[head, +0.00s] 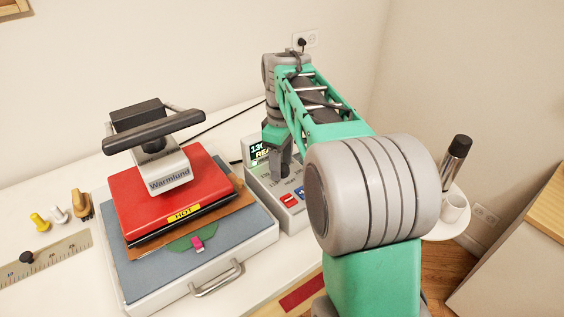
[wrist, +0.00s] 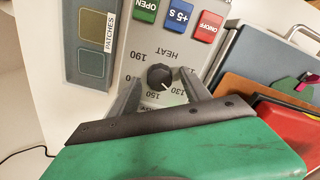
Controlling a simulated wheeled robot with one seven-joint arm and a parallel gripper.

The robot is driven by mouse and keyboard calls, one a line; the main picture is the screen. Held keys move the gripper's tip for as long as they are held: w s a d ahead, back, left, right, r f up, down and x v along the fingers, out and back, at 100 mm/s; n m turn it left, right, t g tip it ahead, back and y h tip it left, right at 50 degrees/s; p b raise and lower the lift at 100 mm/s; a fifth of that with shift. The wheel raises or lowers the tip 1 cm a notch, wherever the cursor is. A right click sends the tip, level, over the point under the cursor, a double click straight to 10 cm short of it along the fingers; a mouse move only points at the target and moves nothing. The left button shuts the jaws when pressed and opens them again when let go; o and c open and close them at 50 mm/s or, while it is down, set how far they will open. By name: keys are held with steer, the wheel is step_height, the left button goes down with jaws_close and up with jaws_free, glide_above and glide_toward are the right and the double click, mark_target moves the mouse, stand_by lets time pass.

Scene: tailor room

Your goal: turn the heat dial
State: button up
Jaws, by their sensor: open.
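The heat dial (wrist: 160,77) is a small round black knob with a white pointer line, on a grey panel marked HEAT with numbers around it, upside down in the wrist view. The pointer aims to the lower right there, near the 130 and 150 marks. My gripper (wrist: 161,80) is open, with one grey finger on each side of the dial; I cannot tell whether they touch it. In the head view my gripper (head: 281,170) points down over the control box (head: 288,221) and hides the dial.
A lit display (head: 257,151) stands on the box, partly covered. Red and blue buttons, ON/OFF (wrist: 208,27) and +5 S (wrist: 180,15), and a green OPEN button (wrist: 146,9) lie near the dial. The red heat press (head: 170,200), labelled HOT, stands close on the left.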

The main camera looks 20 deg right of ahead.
steer(key=shift+f, duration=0.1)
steer(key=shift+c, duration=0.3)
jaws_close()
